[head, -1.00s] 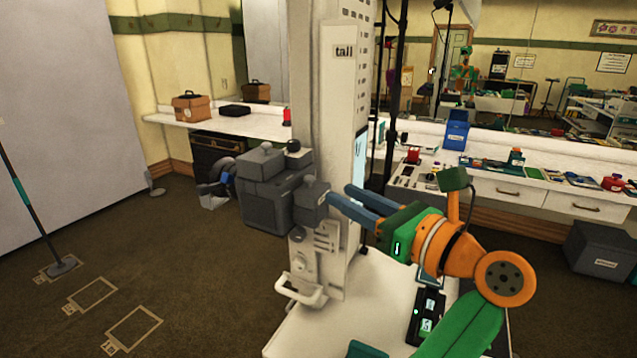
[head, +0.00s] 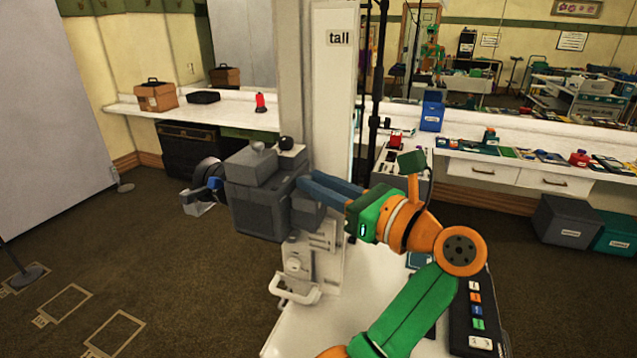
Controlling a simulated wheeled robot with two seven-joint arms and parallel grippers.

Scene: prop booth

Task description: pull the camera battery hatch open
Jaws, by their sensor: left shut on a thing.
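A grey boxy camera (head: 262,195) is mounted at the white column, with its lens (head: 208,172) toward the left. A smaller grey block (head: 306,212) sticks out on its right side; I cannot make out the battery hatch's outline or how far open it is. My left gripper (head: 308,185), with blue fingers and a green and orange wrist, reaches in from the right. Its fingertips are at the camera's right side, above the small block, and shut on what looks like the hatch. The gripped part is hidden by the fingers. My right gripper is not in view.
The white column (head: 333,110) marked "tall" stands directly behind the camera. A white handle (head: 297,291) juts out below. A long white counter (head: 130,112) runs along the back under a mirror.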

